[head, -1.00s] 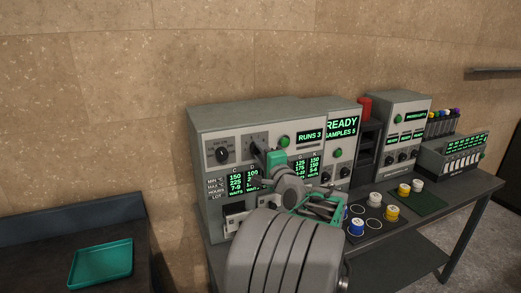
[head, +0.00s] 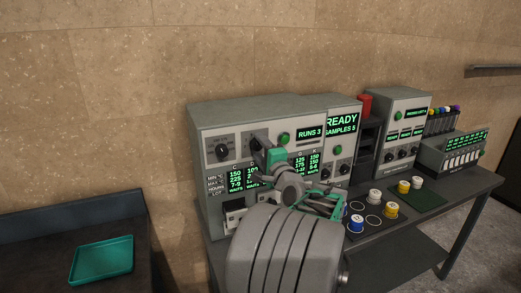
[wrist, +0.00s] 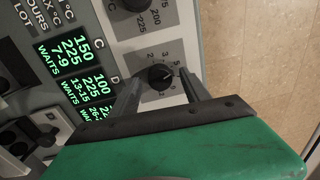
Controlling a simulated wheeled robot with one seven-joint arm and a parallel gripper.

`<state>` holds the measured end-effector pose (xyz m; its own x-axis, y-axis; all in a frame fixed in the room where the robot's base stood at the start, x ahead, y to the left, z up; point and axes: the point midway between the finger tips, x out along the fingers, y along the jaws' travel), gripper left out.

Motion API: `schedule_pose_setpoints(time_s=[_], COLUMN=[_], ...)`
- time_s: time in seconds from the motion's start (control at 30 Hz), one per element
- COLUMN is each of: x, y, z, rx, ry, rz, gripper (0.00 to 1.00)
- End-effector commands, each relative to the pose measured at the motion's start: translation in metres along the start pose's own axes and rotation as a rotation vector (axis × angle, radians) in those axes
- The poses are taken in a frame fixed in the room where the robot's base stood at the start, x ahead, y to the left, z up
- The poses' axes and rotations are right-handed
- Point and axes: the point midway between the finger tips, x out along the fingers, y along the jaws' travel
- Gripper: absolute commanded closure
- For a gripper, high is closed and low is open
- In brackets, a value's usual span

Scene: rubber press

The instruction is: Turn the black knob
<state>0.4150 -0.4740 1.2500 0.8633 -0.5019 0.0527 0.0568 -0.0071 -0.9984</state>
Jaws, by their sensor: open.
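A black knob (wrist: 160,76) sits on a dark dial plate with white numbers on the grey machine's front (head: 213,180). In the wrist view it lies between the two fingertips of my gripper (wrist: 160,80), which are spread apart with one on each side. I cannot tell whether either fingertip touches it. Its white pointer mark is to the upper right. In the head view my gripper (head: 257,147) is at the panel and largely hides this knob. A second black knob (head: 222,151) is to its left in the head view; it also shows at the wrist view's top (wrist: 135,3).
A green button (head: 284,139) and a "RUNS 3" display (head: 310,133) are right of my gripper. Green-lit readouts (head: 236,180) are below. Colored jars (head: 356,224) stand on the bench at right. A green tray (head: 102,260) lies on the left table.

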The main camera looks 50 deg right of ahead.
Motion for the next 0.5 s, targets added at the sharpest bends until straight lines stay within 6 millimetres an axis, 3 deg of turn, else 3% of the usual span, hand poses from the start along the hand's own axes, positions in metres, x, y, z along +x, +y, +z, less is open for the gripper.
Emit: schedule_pose_setpoints(time_s=[0.17,0.5], x=[-0.004,-0.067], y=[0.001,0.002], z=[-0.001,-0.002], rx=[0.000,-0.001], ry=[0.001,0.004], rz=[0.000,-0.001], gripper=[0.45,0.45])
